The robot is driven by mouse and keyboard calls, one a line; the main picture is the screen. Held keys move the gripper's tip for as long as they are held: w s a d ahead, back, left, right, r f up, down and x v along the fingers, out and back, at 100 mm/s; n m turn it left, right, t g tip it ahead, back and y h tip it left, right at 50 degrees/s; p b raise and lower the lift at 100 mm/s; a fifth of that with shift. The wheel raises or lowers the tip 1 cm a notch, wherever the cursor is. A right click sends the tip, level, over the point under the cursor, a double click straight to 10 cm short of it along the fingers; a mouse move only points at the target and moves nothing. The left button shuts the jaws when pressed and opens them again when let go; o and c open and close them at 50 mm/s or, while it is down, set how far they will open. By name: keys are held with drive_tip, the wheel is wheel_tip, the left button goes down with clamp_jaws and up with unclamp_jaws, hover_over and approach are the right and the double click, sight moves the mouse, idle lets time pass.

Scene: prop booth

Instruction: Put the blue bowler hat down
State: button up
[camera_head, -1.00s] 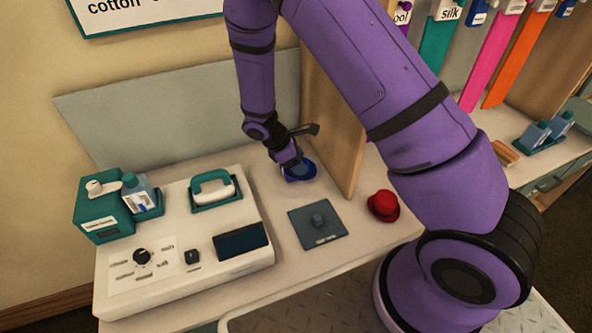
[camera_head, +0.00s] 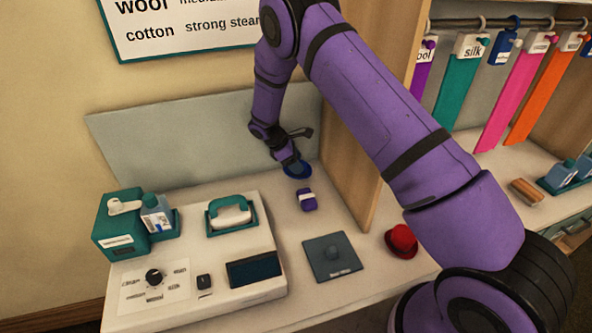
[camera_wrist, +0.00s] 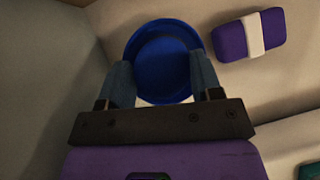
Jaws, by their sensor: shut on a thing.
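The blue bowler hat (camera_head: 297,171) is at the back of the counter, in the corner between the grey back panel and the wooden divider. In the wrist view, the hat (camera_wrist: 163,60) shows as a round blue shape between the two fingers. My gripper (camera_head: 291,160) is shut on it; the wrist view also shows my gripper (camera_wrist: 163,82), with one finger on each side of the hat. Whether the hat touches the counter I cannot tell.
A purple block with a white band (camera_head: 308,200) lies just in front of the hat. A dark square mat (camera_head: 332,258) and a red hat (camera_head: 401,241) are nearer. A white console (camera_head: 190,265) stands left. The wooden divider (camera_head: 350,130) rises on the right.

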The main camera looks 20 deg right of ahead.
drive_tip(key=shift+f, duration=1.75)
drive_tip(key=shift+f, duration=0.1)
drive_tip(key=o, duration=0.9)
